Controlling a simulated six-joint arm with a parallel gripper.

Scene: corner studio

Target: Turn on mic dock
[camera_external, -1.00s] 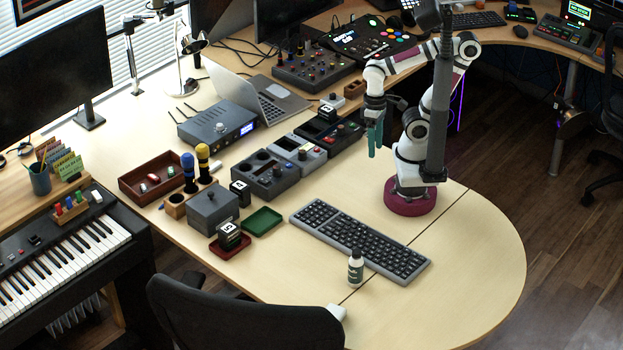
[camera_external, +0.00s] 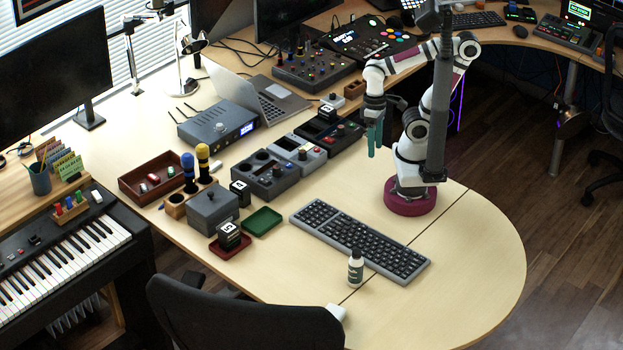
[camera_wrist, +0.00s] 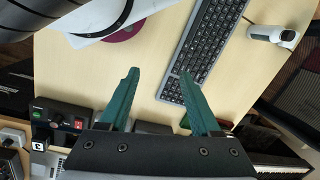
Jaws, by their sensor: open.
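A dark grey dock with round sockets (camera_external: 265,178), which looks like the mic dock, stands in the row of devices on the desk. Whether it is on cannot be made out. A blue-topped microphone (camera_external: 188,172) and a yellow-topped microphone (camera_external: 203,163) stand upright in a wooden holder (camera_external: 176,208) to its left. My gripper (camera_external: 375,142), with teal fingers, hangs above the desk to the right of the dock, apart from everything. In the wrist view its fingers (camera_wrist: 160,74) are spread with nothing between them. The dock cannot be clearly made out in the wrist view.
A light grey device (camera_external: 299,153) and a dark device with red and green controls (camera_external: 334,136) stand between dock and gripper. A grey lidded box (camera_external: 213,209), green tray (camera_external: 262,221), keyboard (camera_external: 360,242) and white bottle (camera_external: 355,268) lie nearer.

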